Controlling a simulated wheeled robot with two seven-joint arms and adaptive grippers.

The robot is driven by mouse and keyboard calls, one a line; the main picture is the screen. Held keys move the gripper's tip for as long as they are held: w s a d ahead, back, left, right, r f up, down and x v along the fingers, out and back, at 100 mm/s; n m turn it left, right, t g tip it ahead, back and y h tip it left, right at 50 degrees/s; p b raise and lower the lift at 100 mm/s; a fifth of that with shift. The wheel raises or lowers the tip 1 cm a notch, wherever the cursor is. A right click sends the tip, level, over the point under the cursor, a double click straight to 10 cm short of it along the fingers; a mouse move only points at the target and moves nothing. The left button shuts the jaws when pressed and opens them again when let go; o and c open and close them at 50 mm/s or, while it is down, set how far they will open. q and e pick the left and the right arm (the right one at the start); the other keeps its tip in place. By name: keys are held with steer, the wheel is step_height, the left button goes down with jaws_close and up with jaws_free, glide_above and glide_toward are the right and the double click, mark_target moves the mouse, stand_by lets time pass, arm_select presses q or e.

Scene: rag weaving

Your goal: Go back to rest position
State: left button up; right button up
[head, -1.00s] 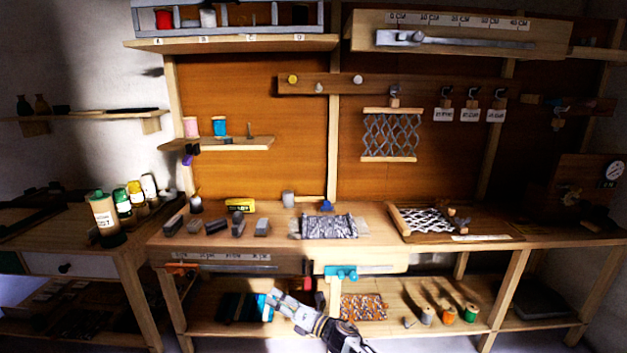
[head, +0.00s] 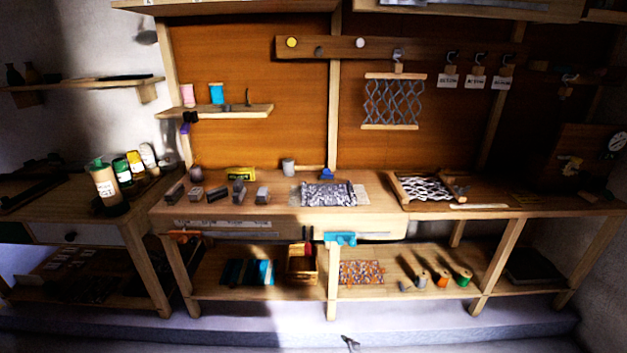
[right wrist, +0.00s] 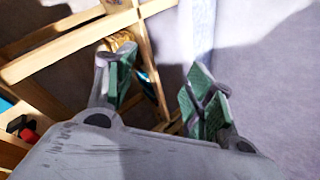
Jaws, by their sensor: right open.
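My right gripper shows in the right wrist view (right wrist: 162,75) with its two green-padded fingers apart and nothing held between them. In the head view only a small dark tip, which looks like part of my right gripper (head: 350,342), shows at the bottom edge, over the floor in front of the bench. It is apart from the bench and shelf. My left gripper is in neither view.
The workbench (head: 280,215) carries a grey woven rag piece (head: 329,194), several grey blocks and a small framed net (head: 426,188). The lower shelf (head: 210,284) holds a wooden crate (head: 302,265), an orange patterned rag (head: 361,272) and spools. The floor (head: 230,335) in front is clear.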

steer(key=s+d+f+m+g+h, duration=0.1)
steer(key=s+d+f+m+g, duration=0.3)
steer(key=s, duration=0.6)
steer(key=s+d+f+m+g+h, duration=0.15)
steer(key=s+d+f+m, duration=0.35)
steer(key=s, duration=0.5)
steer(key=s+d+f+m+g+h, duration=0.1)
steer(key=s+d+f+m+g, duration=0.2)
steer(key=s+f, duration=0.6)
arm_select(q)
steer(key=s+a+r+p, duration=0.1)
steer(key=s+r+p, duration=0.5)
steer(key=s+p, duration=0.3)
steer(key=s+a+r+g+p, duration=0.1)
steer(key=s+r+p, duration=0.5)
steer(key=p, duration=1.1)
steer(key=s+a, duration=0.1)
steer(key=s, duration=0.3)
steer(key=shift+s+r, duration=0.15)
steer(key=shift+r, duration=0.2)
arm_select(e)
steer(key=s+d+r, duration=0.2)
steer(key=s+r, duration=0.5)
steer(key=s, duration=0.3)
steer(key=s+d+r+g, duration=0.1)
steer(key=s+r, duration=0.7)
steer(key=s, duration=0.2)
steer(key=shift+s+d+n, duration=0.3)
steer(key=shift+s+d, duration=0.05)
steer(key=shift+g, duration=0.25)
